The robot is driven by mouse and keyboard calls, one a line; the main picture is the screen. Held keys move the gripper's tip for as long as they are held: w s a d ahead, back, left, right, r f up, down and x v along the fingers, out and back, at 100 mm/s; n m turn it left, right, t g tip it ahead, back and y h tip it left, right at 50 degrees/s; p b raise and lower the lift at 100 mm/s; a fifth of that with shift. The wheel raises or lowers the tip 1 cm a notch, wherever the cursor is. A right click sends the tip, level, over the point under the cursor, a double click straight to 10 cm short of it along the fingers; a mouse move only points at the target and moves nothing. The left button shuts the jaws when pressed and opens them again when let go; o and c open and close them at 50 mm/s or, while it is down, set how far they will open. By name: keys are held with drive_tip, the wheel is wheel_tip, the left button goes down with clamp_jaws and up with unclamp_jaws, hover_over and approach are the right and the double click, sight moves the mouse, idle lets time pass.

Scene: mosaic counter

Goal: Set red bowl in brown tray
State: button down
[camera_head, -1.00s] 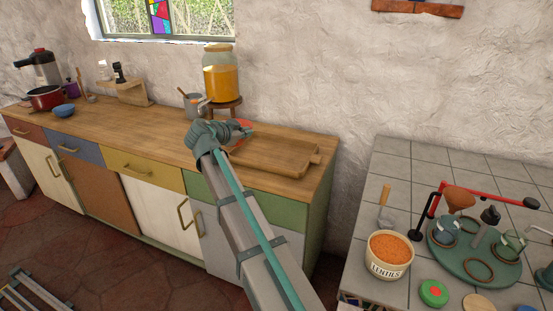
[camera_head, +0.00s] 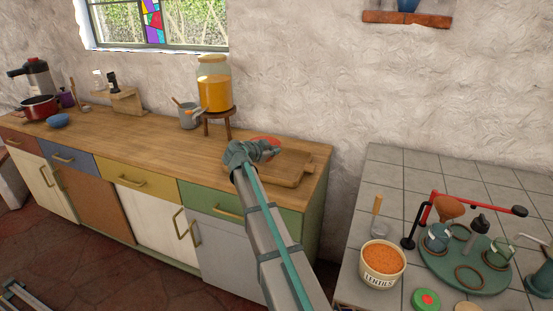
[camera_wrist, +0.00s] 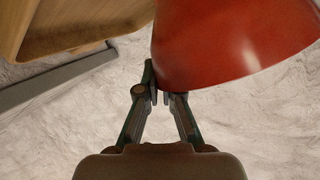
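The red bowl (camera_head: 266,140) is mostly hidden behind my gripper (camera_head: 268,149) in the head view. In the wrist view the bowl (camera_wrist: 235,45) fills the upper right, and my gripper's fingers (camera_wrist: 165,97) are closed together on its rim. The brown tray (camera_head: 299,168) is a flat wooden tray with a handle, lying at the right end of the wooden counter. The bowl and gripper appear over the tray's back left part, and my arm hides some of it. A brown wooden edge, likely the tray (camera_wrist: 70,30), shows at upper left in the wrist view.
The counter's middle (camera_head: 140,135) is clear. A tiled counter (camera_head: 400,170) with lentils (camera_head: 382,260) is at right.

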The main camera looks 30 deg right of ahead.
drive_tip(key=shift+w+d+f, duration=0.1)
drive_tip(key=shift+d+f, duration=0.4)
drive_tip(key=shift+f, duration=0.05)
drive_tip(key=shift+d+f+p, duration=0.15)
drive_tip(key=shift+f+p, duration=0.4)
drive_tip(key=shift+f, duration=1.15)
drive_tip(key=c, duration=1.3)
unclamp_jaws()
drive_tip(key=b+v, duration=0.2)
drive_tip(key=v, duration=1)
drive_tip(key=shift+f, duration=0.1)
